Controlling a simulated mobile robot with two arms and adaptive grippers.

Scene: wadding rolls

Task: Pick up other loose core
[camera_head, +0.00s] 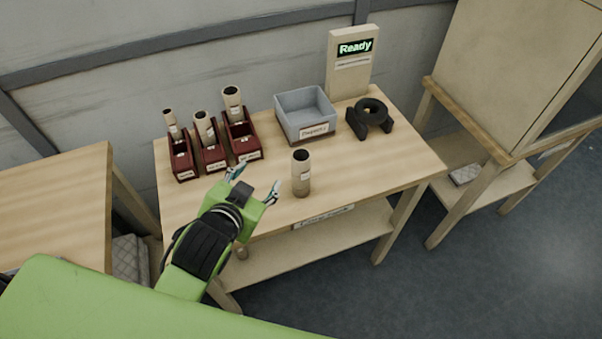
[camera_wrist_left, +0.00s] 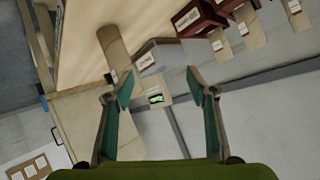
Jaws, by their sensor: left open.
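A loose tan core (camera_head: 301,178) with a dark hollow top stands upright near the front edge of the table, right of my left gripper. My left gripper (camera_head: 255,182) is open and empty, over the table's front left part. In the left wrist view the core (camera_wrist_left: 113,47) shows beyond the fingers, left of the gap between my fingertips (camera_wrist_left: 160,83). Three other cores stand in dark red holders (camera_head: 212,157) at the back left. My right gripper is not in view.
A grey labelled bin (camera_head: 306,132) and a black stand with a ring (camera_head: 370,120) are at the back of the wooden table (camera_head: 370,165). A sign reading "Ready" (camera_head: 352,65) stands behind them. The table right of the loose core is clear.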

